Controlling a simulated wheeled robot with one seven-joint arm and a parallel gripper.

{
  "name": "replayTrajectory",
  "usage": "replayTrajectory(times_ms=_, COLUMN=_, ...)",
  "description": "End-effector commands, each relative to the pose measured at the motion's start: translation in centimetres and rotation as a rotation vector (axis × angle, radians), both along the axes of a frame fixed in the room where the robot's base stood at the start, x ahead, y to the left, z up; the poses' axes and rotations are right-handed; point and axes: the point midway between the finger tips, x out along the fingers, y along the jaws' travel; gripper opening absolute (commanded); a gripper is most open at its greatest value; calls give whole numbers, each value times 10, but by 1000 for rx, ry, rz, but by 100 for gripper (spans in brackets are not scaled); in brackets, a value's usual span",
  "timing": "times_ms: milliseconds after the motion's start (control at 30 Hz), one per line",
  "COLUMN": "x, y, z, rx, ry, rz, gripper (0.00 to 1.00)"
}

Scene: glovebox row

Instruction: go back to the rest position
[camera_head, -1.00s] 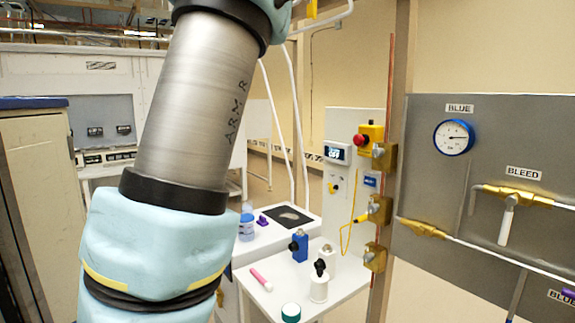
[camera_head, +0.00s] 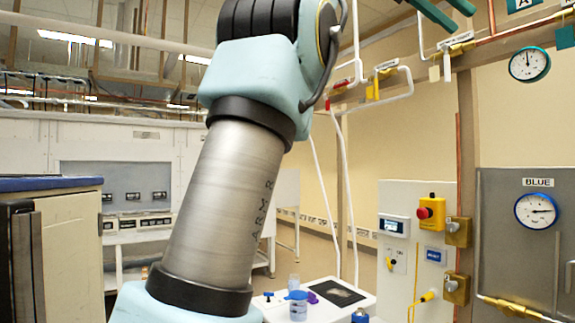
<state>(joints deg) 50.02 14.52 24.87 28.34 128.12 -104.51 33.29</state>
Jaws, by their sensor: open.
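My arm rises through the left-middle of the head view, with a grey metal tube between pale blue covered joints, and leaves at the top edge.
A white bench (camera_head: 352,283) holds a blue-lidded jar (camera_head: 298,308) and a dark plate (camera_head: 337,292). A white control panel (camera_head: 404,240) with a red button (camera_head: 423,212) stands right, beside a grey gauge panel (camera_head: 510,200). A blue-topped cabinet (camera_head: 60,235) is at left.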

Motion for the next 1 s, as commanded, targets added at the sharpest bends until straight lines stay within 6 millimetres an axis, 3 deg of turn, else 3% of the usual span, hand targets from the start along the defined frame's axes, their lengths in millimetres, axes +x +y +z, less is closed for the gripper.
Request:
replayTrajectory(times_ms=367, x=39, y=-24, z=3, rx=-252, ry=252, rz=69, gripper=48)
replayTrajectory(times_ms=533, x=80, y=-31, z=6, rx=-453, ry=467, rz=168, gripper=48)
replayTrajectory(times_ms=667, x=140, y=-23, z=0, rx=-676, ry=728, rz=333, gripper=48)
replayTrajectory(times_ms=767, x=203, y=1, z=-21, rx=-878, ry=970, rz=528, gripper=48)
replayTrajectory(times_ms=900, x=276, y=47, z=-74, rx=-1097, ry=1253, rz=807, gripper=48)
replayTrajectory(times_ms=1000, x=313, y=83, z=-124, rx=-1221, ry=1421, rz=1006, gripper=48)
